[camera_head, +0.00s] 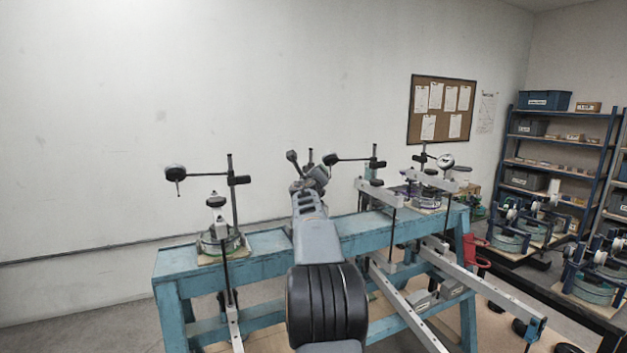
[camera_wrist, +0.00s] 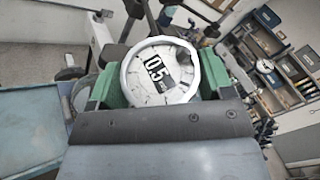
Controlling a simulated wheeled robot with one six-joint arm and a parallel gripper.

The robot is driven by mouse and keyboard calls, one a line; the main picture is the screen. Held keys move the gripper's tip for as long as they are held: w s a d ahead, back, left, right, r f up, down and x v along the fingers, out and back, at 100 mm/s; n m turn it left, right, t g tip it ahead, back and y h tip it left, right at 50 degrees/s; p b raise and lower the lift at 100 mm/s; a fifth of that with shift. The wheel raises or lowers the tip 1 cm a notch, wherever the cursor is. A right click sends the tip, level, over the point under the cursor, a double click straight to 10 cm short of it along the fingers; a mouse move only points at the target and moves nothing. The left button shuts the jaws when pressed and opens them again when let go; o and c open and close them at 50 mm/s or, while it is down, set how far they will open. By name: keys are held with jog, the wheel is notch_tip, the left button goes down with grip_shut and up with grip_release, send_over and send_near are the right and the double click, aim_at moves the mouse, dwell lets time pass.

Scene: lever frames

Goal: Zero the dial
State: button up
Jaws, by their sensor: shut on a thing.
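The dial (camera_wrist: 150,92) shows in the wrist view as a round white face in a pale rim, with a dark "0.5" label. Fine marks on the face are too small to read, and I cannot tell where a pointer stands. My gripper (camera_wrist: 158,76) has its green-padded fingers on the left and right sides of the dial, shut on its rim. In the head view my arm and gripper (camera_head: 309,172) reach over the blue bench and hide most of the held dial.
Long metal lever bars (camera_head: 405,305) jut out in front. Shelves (camera_head: 525,160) stand at right.

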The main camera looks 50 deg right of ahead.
jog(key=shift+f+m+h+b, duration=0.3)
jog(key=shift+f+m+b, duration=0.15)
jog(key=shift+b, duration=0.35)
jog(key=m+g+h+b, duration=0.1)
jog(key=m+h+b, duration=0.1)
jog(key=b, duration=0.1)
jog(key=shift+w+a+g, duration=0.1)
jog(key=shift+w+g, duration=0.05)
jog(key=shift+g, duration=0.25)
jog(key=shift+r+m+g+h, duration=0.2)
jog(key=shift+m+g+h, duration=0.35)
jog(key=shift+m, duration=0.15)
jog(key=shift+r+m+g+h, duration=0.15)
jog(key=shift+m+g+h, duration=0.4)
jog(key=shift+m, duration=0.1)
jog(key=o, duration=0.9)
jog(key=shift+o, duration=0.2)
jog(key=shift+b, duration=0.3)
